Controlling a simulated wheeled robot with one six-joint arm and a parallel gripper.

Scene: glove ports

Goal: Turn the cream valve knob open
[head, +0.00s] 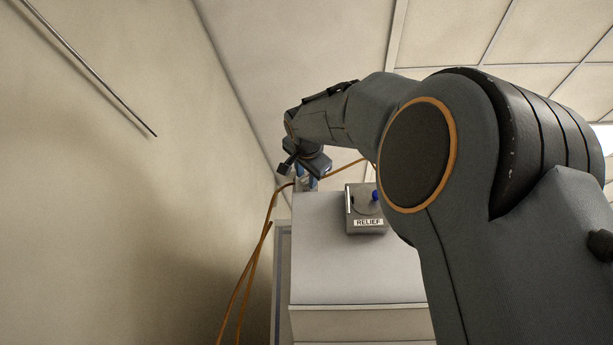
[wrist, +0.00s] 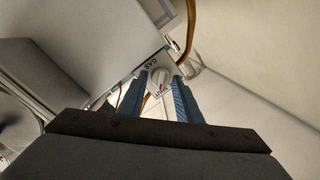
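My gripper (wrist: 160,76) has two blue fingers, spread apart, one on each side of the knob. I cannot tell whether either finger touches it. In the head view my gripper (head: 306,180) is at the upper left corner of the white cabinet; the knob cannot be made out there.
A grey box (head: 367,222) labelled "RELIEF" with a blue knob (head: 376,196) is on the white cabinet (head: 350,268), right of my gripper. Orange pipes (head: 250,270) run down the cabinet's left side. A beige wall (head: 110,200) stands to the left.

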